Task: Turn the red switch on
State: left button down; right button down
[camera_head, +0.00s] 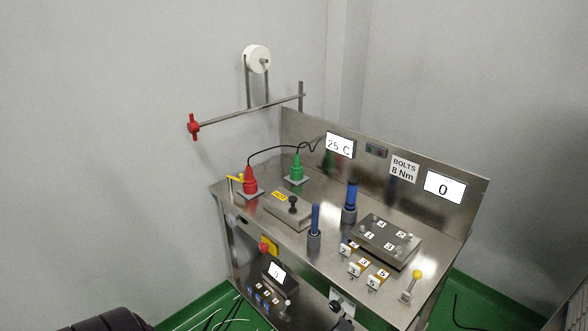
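A red switch (264,248) on a yellow backing is mounted on the front of the steel workbench (262,210), low and left of centre. Its red knob looks tilted, but its setting is too small to tell. Neither of my grippers is in view. Nothing touches the switch.
On the bench stand red (250,181) and green (296,169) plugs with black cables, blue-handled tools (351,195), a numbered metal block (388,240) and a yellow-knobbed lever (416,275). A rod with a red handle (194,127) sticks out above left. A display box (279,277) sits below the switch.

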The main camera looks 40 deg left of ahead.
aim_at(263, 247)
jog(key=u, duration=1.55)
